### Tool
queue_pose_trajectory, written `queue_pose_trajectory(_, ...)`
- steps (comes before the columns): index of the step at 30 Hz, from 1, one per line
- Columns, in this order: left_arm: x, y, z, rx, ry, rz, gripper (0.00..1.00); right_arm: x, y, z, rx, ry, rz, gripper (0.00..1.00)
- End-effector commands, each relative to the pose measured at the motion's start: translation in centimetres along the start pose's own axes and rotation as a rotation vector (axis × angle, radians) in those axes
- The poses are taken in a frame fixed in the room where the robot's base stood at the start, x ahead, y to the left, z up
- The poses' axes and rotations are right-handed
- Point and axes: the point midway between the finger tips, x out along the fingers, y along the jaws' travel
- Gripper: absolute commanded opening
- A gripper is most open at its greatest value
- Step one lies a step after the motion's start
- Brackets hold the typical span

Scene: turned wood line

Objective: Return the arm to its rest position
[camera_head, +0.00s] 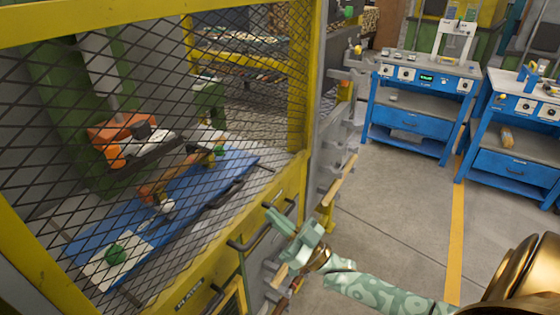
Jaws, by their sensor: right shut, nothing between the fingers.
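My right arm (385,292), pale green and patterned, comes in from the lower right. Its gripper (286,228) is shut and empty. In the picture the gripper overlaps the lower right side of a yellow machine enclosure (306,130), close to a dark bar handle (250,241). I cannot tell whether it touches the handle. My left gripper is not in view.
Behind the enclosure's wire mesh are an orange machine part (118,130) and a blue bed (190,195). Blue workbenches (410,115) stand at the back right. The grey floor (390,215) between, with a yellow line (457,215), is clear.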

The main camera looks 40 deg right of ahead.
Motion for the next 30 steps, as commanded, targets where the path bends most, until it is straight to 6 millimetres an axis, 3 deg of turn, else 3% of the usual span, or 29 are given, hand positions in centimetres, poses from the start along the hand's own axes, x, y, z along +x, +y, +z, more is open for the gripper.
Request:
queue_pose_trajectory(1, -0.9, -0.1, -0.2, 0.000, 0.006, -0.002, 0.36, -0.2, 0.1, -0.9, -0.001, 0.001, 0.000, 0.00)
queue_pose_trajectory(6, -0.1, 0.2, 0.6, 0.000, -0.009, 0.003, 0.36, -5.2, 0.0, -0.3, 0.001, -0.001, 0.000, 0.00)
queue_pose_trajectory(12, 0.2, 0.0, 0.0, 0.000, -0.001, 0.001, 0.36, -8.6, 0.1, -0.4, 0.000, 0.002, 0.000, 0.00)
queue_pose_trajectory(24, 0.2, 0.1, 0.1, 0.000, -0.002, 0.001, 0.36, -9.6, 0.1, -0.4, -0.004, -0.002, -0.002, 0.00)
queue_pose_trajectory(27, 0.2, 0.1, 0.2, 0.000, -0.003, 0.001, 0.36, -9.8, 0.1, 1.2, -0.043, -0.087, -0.002, 0.00)
queue_pose_trajectory(30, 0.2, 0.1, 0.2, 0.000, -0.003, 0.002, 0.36, -12.7, 1.5, 6.3, -0.132, -0.323, 0.024, 0.00)
